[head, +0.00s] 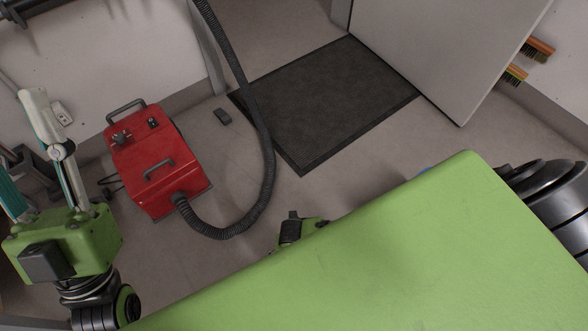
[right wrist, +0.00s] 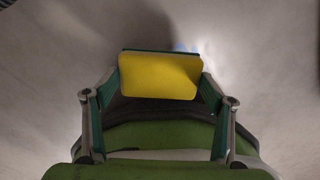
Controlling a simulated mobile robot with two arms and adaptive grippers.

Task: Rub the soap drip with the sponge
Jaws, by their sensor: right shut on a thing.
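The sponge (right wrist: 158,77), yellow with a thin dark green layer along its far edge, is held between the two fingers of my right gripper (right wrist: 160,80) in the right wrist view. A small pale blue patch (right wrist: 184,47), perhaps the soap drip, shows just beyond the sponge's far edge. Whether they touch cannot be told. In the head view a small blue bit (head: 424,170) peeks out at the edge of my green body, which hides the sponge. My left gripper (head: 18,125) is at the left with its fingers spread and nothing visible between them.
A red machine (head: 155,160) with a black hose (head: 268,150) stands on the grey floor at the left. A dark mat (head: 325,95) lies at the back, beside a pale panel (head: 440,50). Two brushes (head: 538,50) are at the upper right.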

